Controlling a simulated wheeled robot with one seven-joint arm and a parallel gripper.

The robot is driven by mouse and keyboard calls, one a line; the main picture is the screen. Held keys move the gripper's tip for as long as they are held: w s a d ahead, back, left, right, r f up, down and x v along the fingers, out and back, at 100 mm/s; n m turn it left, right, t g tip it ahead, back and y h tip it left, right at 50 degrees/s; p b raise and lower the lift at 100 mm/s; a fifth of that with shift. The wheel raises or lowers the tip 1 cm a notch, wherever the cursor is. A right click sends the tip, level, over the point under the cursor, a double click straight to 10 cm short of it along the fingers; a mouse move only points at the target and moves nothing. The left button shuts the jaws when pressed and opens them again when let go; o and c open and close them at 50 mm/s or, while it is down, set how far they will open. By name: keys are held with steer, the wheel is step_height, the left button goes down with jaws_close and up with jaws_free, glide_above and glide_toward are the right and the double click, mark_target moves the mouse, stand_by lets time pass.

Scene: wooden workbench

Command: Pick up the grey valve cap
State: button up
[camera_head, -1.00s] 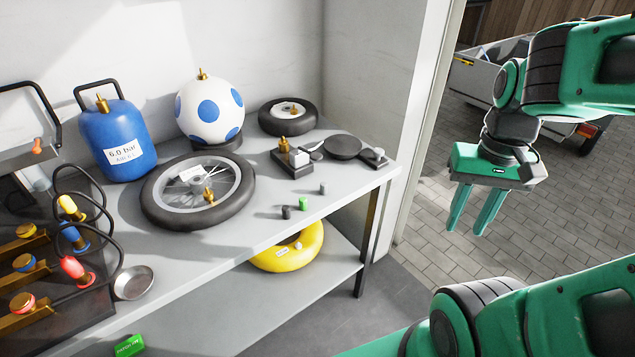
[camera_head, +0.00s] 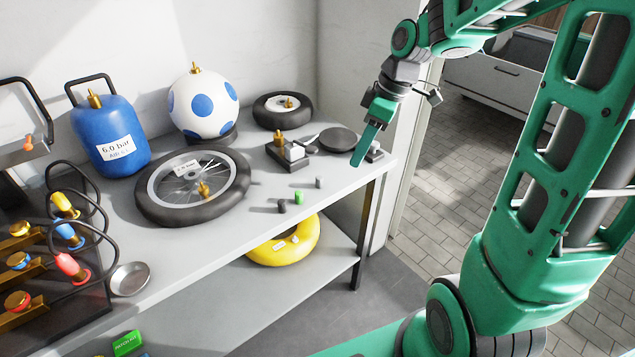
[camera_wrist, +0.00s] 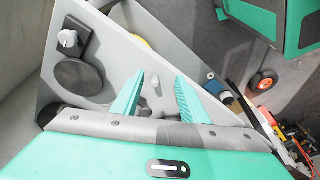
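The grey valve cap (camera_head: 318,183) stands upright near the front edge of the workbench, to the right of a green cap (camera_head: 298,197) and a dark cap (camera_head: 282,206). My gripper (camera_head: 358,160) is above the right end of the bench, up and to the right of the grey cap, pointing down. In the wrist view my gripper (camera_wrist: 157,80) has its two green fingers apart, with nothing held between them. A small light grey piece, seemingly the grey cap (camera_wrist: 156,86), shows on the bench below, between the fingers in the picture.
A black round plate (camera_head: 339,140) and a block with a brass valve (camera_head: 280,139) are behind the caps. A spoked wheel (camera_head: 160,212) lies to their left. A yellow ring (camera_head: 268,253) is on the lower shelf. Bare bench surrounds the caps.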

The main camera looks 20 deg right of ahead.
mark_target(321, 177)
steer(key=w+a+f+n, duration=0.1)
steer(key=w+a+f, duration=0.1)
steer(key=f, duration=0.1)
steer(key=w+a+f+n, duration=0.1)
steer(key=w+a+f, duration=0.1)
steer(key=a+f, duration=0.1)
steer(key=w+a+f+n+y, duration=0.1)
steer(key=w+a+f, duration=0.1)
steer(key=f, duration=0.3)
steer(key=shift+a, duration=0.15)
steer(key=shift+r, duration=0.1)
jaws_close()
